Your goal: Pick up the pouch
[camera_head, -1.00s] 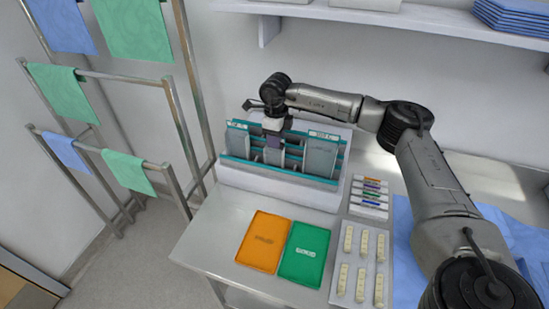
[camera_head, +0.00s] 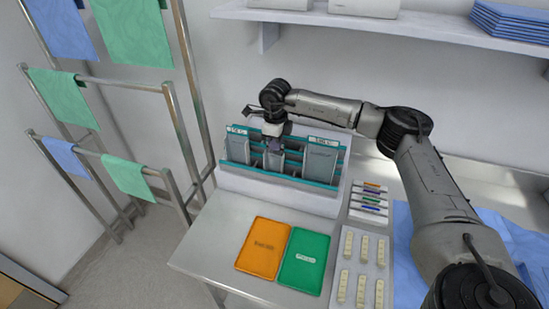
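Grey pouches stand upright in a teal-and-white rack (camera_head: 275,192) at the back of the table. One pouch (camera_head: 237,149) is on the left, one (camera_head: 273,160) in the middle and a taller one (camera_head: 320,160) on the right. My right gripper (camera_head: 275,146) points down at the top edge of the middle pouch. Its fingers are small and overlap the pouch, so I cannot tell whether they are open or shut on it. My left gripper is out of view.
An orange tray (camera_head: 263,247) and a green tray (camera_head: 303,259) lie in front of the rack. To their right are a holder with coloured strips (camera_head: 369,203) and a tray of pale vials (camera_head: 363,262). A towel rail (camera_head: 176,125) stands at the left, a shelf (camera_head: 400,22) above.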

